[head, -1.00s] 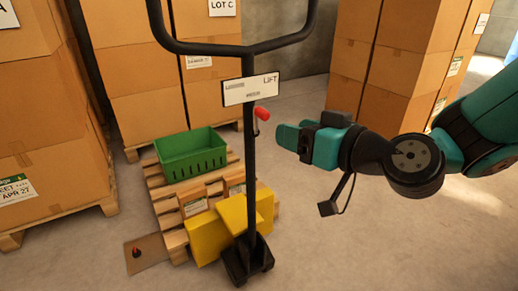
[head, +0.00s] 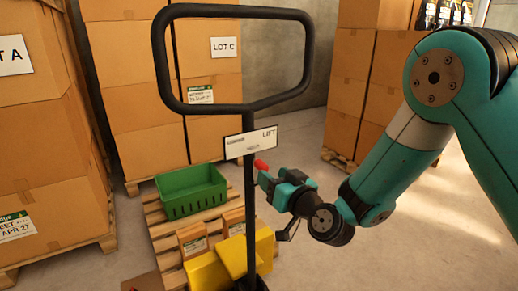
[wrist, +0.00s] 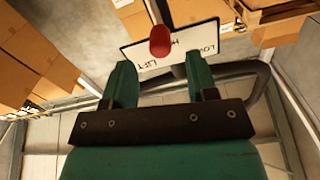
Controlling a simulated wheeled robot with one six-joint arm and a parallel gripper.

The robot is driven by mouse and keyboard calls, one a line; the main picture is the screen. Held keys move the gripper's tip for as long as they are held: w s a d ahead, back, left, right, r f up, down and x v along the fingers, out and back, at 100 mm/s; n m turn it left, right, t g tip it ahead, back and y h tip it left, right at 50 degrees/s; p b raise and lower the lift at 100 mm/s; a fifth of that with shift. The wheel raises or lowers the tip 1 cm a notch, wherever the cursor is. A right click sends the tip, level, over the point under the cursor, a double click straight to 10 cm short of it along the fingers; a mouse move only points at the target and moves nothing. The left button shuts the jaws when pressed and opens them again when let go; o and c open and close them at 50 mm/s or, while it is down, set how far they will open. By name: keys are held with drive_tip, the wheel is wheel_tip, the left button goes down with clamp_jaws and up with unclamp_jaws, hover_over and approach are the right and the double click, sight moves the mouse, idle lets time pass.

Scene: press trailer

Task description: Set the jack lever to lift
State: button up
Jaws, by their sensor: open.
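The jack lever (head: 261,165) has a red knob and sticks out to the right of the black pallet jack column (head: 249,205), just below a white label plate (head: 240,146) that reads LIFT at its right end. In the wrist view the red knob (wrist: 160,42) appears centred just beyond my fingertips, in front of the plate (wrist: 178,45); it partly covers the middle word. I cannot tell which setting the lever is in. My gripper (head: 268,183) is open, close to the knob and just below it in the head view. Its two teal fingers (wrist: 160,68) hold nothing.
The jack's black handle loop (head: 245,108) rises above the plate. Below stand a green crate (head: 190,192) on a wooden pallet (head: 165,235) and the yellow jack body (head: 232,262). Carton stacks stand left (head: 45,130), behind and at right (head: 375,95). Floor at right is open.

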sight(260, 165)
drive_tip(key=p+x, duration=0.4)
drive_tip(key=x, duration=0.2)
drive_tip(key=shift+r+p, duration=0.1)
drive_tip(key=shift+p, duration=0.25)
drive_tip(key=shift+w+a, duration=0.35)
drive_tip(key=shift+w, duration=0.15)
clamp_jaws()
